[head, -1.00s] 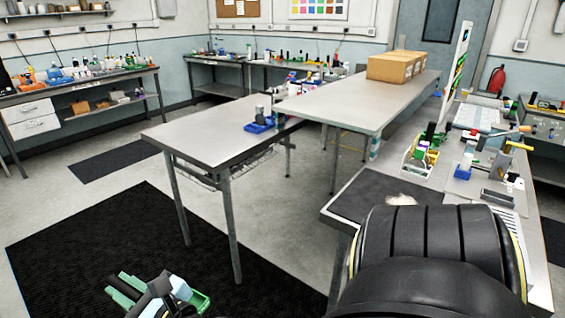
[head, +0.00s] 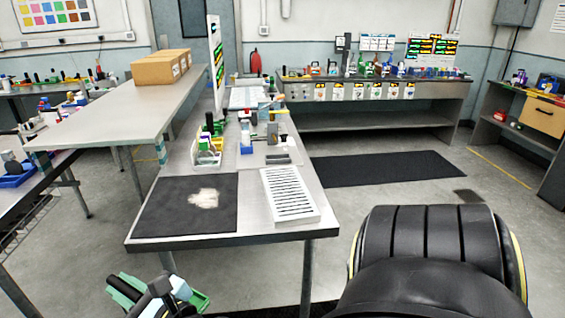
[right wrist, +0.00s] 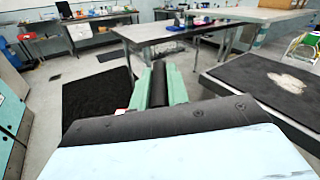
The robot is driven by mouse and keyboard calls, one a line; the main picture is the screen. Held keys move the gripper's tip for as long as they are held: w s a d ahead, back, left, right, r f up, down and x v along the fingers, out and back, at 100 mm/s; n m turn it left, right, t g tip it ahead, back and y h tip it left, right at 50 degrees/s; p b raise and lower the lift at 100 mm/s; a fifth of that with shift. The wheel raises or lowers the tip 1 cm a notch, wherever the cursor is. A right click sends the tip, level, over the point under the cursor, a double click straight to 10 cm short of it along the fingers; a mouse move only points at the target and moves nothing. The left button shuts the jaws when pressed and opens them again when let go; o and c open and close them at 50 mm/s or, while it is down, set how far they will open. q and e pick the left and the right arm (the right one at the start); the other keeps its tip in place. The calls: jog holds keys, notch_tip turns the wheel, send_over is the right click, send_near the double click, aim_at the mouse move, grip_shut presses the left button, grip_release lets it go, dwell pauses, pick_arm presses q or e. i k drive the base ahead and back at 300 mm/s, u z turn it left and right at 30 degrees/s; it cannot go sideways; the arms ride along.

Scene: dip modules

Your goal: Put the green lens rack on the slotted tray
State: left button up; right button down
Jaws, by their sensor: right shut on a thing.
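The green lens rack (head: 124,290) is in my right gripper (head: 160,291), low at the left of the head view. The gripper is shut on it and holds it clear of the bench, in front of the near edge. Green parts of the rack also show on both sides of a dark finger in the right wrist view (right wrist: 178,86). The gripper hides part of the rack. The white slotted tray (head: 289,195) lies on the near right end of the bench, its visible slots bare. My left gripper is not in view.
The bench (head: 270,235) also carries a black mat (head: 160,212) with a pale patch, left of the tray. A white caddy of tools (head: 207,152) and a small dark tray (head: 283,159) stand behind. A long table (head: 130,110) with boxes (head: 160,67) is left.

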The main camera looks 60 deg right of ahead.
aim_at(286, 188)
jog(key=z, duration=1.35)
